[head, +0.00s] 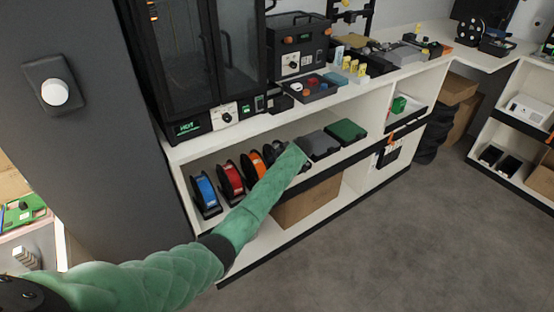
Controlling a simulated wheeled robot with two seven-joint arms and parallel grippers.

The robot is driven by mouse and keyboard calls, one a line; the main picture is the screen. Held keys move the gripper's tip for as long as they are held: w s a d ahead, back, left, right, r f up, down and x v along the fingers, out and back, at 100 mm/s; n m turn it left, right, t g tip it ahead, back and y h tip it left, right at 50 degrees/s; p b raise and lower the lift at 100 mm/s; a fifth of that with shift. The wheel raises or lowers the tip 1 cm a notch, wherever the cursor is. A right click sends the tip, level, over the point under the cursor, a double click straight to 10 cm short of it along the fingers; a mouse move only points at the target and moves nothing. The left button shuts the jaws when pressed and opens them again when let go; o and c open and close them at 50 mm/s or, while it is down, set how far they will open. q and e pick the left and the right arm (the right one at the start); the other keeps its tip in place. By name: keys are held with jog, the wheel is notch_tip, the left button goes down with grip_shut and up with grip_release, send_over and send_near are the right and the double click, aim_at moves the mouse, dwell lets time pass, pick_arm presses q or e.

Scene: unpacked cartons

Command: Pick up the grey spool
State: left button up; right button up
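A row of spools stands upright on the middle shelf: a blue spool (206,192), a red spool (231,178) and an orange spool (254,165). A dark grey, round shape (270,152) just right of the orange one looks like the grey spool, partly covered by my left arm. My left arm, in a green sleeve, reaches from the lower left to the shelf and ends at this shape. My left gripper is mostly hidden behind the sleeve's end among dark shapes, so I cannot tell its fingers or whether it touches the spool. My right gripper is not in view.
A grey case (318,144) and a green case (346,130) lie on the shelf just right of my arm's end. The counter (300,112) overhangs the shelf. A cardboard box (305,203) sits below. The floor (400,240) in front is clear.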

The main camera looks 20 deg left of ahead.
pick_arm(q)
jog(key=shift+c, duration=0.7)
jog(key=c, duration=1.3)
jog(key=shift+o, duration=0.2)
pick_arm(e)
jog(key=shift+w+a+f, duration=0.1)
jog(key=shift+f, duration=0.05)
pick_arm(q)
jog(key=shift+r, duration=0.15)
jog(key=shift+r, duration=0.35)
notch_tip(320, 180, up, 3)
jog(key=shift+f+b, duration=0.15)
jog(key=shift+b, duration=0.25)
jog(key=s+d+r+b, duration=0.1)
jog(key=s+d+r, duration=0.2)
jog(key=d+r, duration=0.4)
jog(key=d, duration=0.4)
jog(key=shift+r+b, duration=0.2)
jog(key=shift+b, duration=0.15)
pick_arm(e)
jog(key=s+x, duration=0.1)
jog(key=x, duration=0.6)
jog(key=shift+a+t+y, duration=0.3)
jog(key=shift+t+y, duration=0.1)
pick_arm(q)
jog(key=shift+s+d, duration=0.1)
